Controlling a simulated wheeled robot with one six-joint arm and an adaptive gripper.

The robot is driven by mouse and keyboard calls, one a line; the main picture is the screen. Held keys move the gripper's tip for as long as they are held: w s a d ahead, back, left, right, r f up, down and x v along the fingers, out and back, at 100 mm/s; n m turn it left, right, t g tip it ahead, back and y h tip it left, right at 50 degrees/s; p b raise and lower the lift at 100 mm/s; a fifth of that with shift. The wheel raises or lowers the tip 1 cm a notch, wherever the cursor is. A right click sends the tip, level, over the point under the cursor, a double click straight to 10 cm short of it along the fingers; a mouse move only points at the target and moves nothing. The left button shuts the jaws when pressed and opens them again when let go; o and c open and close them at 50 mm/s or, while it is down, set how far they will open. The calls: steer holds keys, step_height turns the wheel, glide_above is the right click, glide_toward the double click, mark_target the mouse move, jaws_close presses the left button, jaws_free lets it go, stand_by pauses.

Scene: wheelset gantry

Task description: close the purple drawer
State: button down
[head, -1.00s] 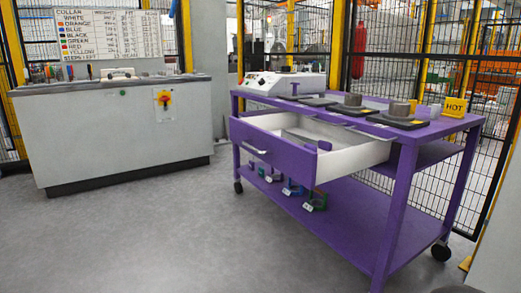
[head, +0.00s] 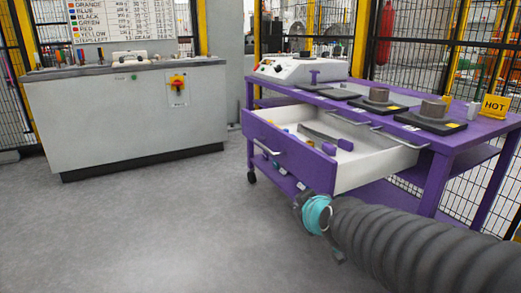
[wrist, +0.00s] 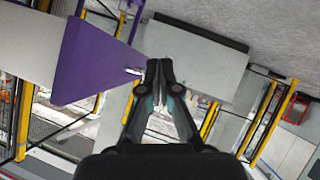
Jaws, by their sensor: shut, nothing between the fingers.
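The purple drawer (head: 290,146) is pulled out of the purple cart, its white inside showing, with a pale bar handle (head: 265,147) on its front. Several small items lie in it, among them a purple piece (head: 345,145). In the wrist view the purple drawer front (wrist: 92,62) is at the left. My gripper (wrist: 160,64) is shut and empty, its tips just right of that front in the picture; I cannot tell whether they touch it. In the head view my arm reaches in from the lower right, below and in front of the drawer; the fingers are not clear there.
A grey cabinet (head: 125,115) stands at the left. The floor (head: 170,220) between is open. Mesh fencing stands behind.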

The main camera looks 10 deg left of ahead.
steer(key=w+a+r+n+t+p, duration=0.3)
steer(key=w+a+n+t, duration=0.1)
steer(key=w+a, duration=0.6)
steer(key=w+a+f+n+t+h+p, duration=0.25)
steer(key=a+f+n+t+h, duration=0.2)
steer(key=a+h, duration=0.25)
steer(key=w+d+r, duration=0.3)
steer(key=w+d, duration=0.2)
steer(key=w, duration=0.6)
steer(key=shift+w+d+p, duration=0.15)
steer(key=shift+d+p, duration=0.05)
steer(key=shift+p, duration=0.15)
steer(key=shift+n, duration=0.25)
